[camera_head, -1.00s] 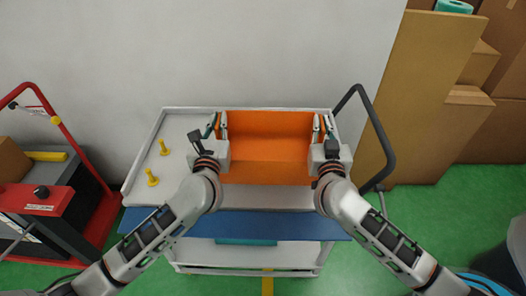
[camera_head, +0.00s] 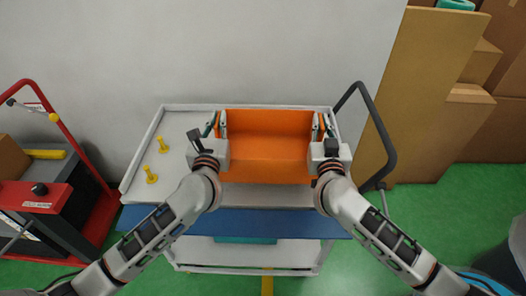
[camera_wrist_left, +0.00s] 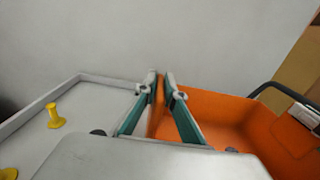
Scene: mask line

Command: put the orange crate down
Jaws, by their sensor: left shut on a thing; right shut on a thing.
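The orange crate (camera_head: 268,147) is over the right part of the grey cart top (camera_head: 178,128). It looks level and empty; I cannot tell whether its base touches the cart top. My left gripper (camera_head: 217,123) is shut on its left wall, and my right gripper (camera_head: 321,125) is shut on its right wall. In the left wrist view, my left gripper (camera_wrist_left: 160,86) has its fingers on either side of the wall of the crate (camera_wrist_left: 225,112). The crate's underside is hidden.
Two yellow pegs (camera_head: 163,145) stand on the cart top left of the crate. A dark handle (camera_head: 385,125) rises at the cart's right. A blue strip (camera_head: 265,224) runs along the front. A wall is behind, brown boards (camera_head: 425,100) at right, a red trolley (camera_head: 85,200) at left.

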